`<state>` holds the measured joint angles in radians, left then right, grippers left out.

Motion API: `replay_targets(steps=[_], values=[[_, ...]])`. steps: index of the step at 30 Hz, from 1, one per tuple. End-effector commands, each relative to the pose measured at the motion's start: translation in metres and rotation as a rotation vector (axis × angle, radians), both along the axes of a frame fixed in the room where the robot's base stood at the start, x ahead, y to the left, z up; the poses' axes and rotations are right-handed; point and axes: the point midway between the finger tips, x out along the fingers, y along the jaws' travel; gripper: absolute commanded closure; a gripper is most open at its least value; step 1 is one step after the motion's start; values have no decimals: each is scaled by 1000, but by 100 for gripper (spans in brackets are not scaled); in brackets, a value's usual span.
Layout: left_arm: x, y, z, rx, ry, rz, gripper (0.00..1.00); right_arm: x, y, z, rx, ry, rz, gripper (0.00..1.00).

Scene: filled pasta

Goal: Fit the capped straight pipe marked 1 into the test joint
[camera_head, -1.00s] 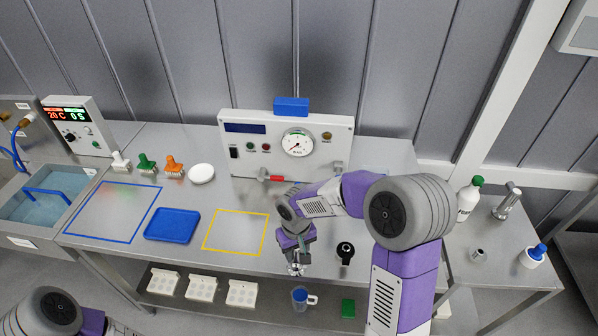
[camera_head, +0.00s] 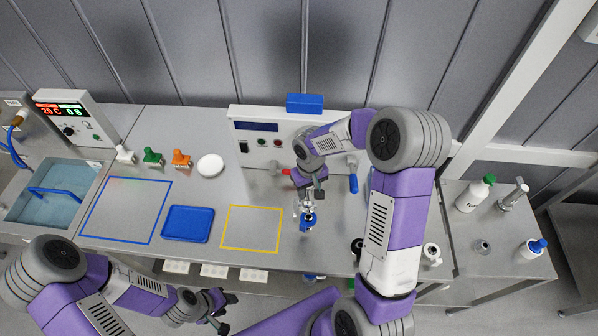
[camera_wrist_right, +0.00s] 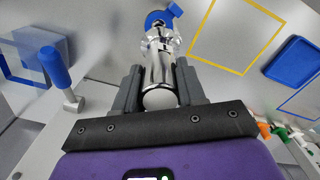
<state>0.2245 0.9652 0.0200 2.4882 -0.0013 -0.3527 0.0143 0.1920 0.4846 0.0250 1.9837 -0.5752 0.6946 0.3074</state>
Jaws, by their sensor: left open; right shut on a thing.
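A shiny metal straight pipe (camera_wrist_right: 160,68) with a blue cap end (camera_wrist_right: 158,20) is in the jaws of my right gripper (camera_wrist_right: 160,92). In the head view my right gripper (camera_head: 308,196) is over the bench in front of the gauge panel, and the blue end (camera_head: 309,219) points toward the bench's front edge. My left gripper (camera_head: 222,312) is open and empty, low at the front left, away from the pipe. The test joint cannot be made out; my right arm covers part of the panel front.
The test panel (camera_head: 250,145) stands at the back, with a red handle and a blue lever (camera_head: 353,183) by it. A yellow-outlined area (camera_head: 250,228) is empty; a blue tray (camera_head: 188,224) lies left of it. A dark round object (camera_head: 357,248) stands near my right arm.

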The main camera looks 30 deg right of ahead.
Motion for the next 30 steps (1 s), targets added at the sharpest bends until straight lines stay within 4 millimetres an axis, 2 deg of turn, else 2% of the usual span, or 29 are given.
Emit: replay_targets(steps=[16, 30], values=[[-1, 0, -4, 0, 2, 0, 57, -1, 0, 0, -1, 0, -4, 92], [-1, 0, -41, 0, 2, 0, 57, -2, 0, -41, 0, 0, -4, 92]])
